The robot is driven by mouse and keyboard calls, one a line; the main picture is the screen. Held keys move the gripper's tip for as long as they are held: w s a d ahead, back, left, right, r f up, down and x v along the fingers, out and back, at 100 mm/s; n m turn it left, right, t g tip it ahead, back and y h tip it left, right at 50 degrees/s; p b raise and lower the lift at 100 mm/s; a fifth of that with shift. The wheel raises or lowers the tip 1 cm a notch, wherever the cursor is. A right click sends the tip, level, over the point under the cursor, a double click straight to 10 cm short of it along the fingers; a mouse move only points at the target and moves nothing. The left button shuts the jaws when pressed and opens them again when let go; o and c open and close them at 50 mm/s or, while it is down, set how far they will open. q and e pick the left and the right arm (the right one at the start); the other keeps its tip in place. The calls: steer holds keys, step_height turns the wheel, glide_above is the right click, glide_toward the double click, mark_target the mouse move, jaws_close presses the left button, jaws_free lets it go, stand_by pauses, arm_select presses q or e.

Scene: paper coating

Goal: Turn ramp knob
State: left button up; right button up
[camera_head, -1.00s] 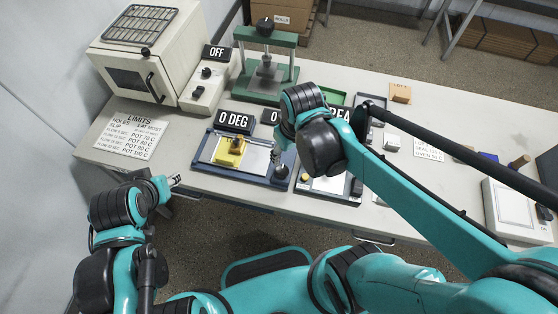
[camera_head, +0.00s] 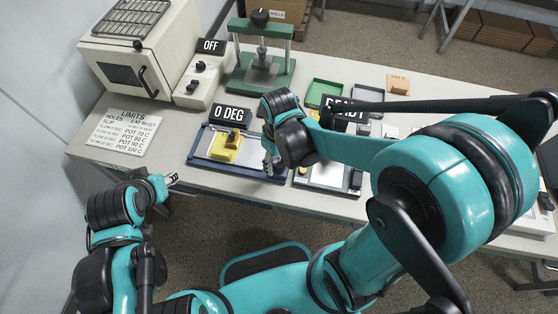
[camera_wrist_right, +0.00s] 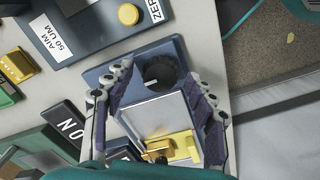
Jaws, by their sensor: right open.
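The ramp (camera_head: 199,165) is a blue base with a pale plate and a yellow block (camera_head: 226,148) on it. A sign reading 0 DEG (camera_head: 231,114) stands behind it. In the wrist view the black ramp knob (camera_wrist_right: 160,73), with a white mark, sits at one end of the blue base. My right gripper (camera_wrist_right: 156,75) is open, its fingers on either side of the knob with gaps visible. In the head view my right gripper (camera_head: 269,168) is at the ramp's right end and largely hides the knob. My left gripper (camera_head: 173,178) hangs near the table's front edge, empty; its jaws are too small to judge.
A white oven (camera_head: 138,50) and an OFF control box (camera_head: 198,82) stand at the back left, beside a green press (camera_head: 262,68). A device with a yellow button (camera_wrist_right: 128,14) lies close to the ramp. A limits sheet (camera_head: 127,131) lies on the left.

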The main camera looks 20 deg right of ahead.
steer(key=c, duration=1.2)
steer(key=shift+o, duration=0.2)
steer(key=shift+m, duration=0.4)
steer(key=m, duration=0.3)
steer(key=shift+m, duration=2.7)
